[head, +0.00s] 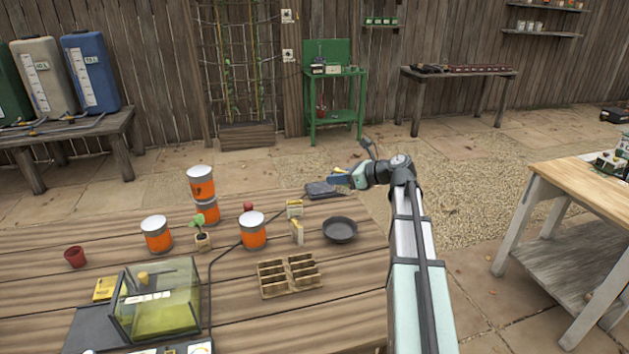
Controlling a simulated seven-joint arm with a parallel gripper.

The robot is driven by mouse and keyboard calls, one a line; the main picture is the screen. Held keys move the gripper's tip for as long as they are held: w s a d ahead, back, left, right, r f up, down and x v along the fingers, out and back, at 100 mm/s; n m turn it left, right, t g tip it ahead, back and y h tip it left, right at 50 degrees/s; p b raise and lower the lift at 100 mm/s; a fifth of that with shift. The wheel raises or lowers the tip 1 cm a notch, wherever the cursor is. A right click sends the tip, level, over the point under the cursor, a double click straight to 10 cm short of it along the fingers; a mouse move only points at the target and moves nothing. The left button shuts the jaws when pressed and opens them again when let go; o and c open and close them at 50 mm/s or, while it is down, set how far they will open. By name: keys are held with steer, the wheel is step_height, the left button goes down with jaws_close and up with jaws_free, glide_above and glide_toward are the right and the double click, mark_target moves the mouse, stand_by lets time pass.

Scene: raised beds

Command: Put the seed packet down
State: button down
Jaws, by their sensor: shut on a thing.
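My gripper (354,177) is above the far right part of the wooden table, at the end of my outstretched arm. It is shut on a small blue item with some yellow, which I take to be the seed packet (339,180). The packet sticks out to the left of the jaws and looks clear of the table, near a dark flat object. Its printing is too small to read, and the jaws partly hide it. Two cream and yellow packets (295,209) (297,232) stand upright on the table, left of the dark round dish.
The dark flat object (320,190) and the dish (340,229) are nearest. Several orange and white cans (253,231), a potted seedling (202,240), a divided wooden tray (288,275) and a glass-sided box (158,300) stand further left. Bare planks (345,285) lie before the dish.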

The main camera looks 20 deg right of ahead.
mark_target(334, 187)
step_height(334, 187, down, 4)
steer(key=shift+a+r, duration=0.1)
steer(key=shift+r, duration=0.1)
steer(key=shift+f, duration=6.2)
steer(key=c, duration=0.9)
jaws_free()
steer(key=shift+r, duration=0.1)
steer(key=shift+r, duration=3.4)
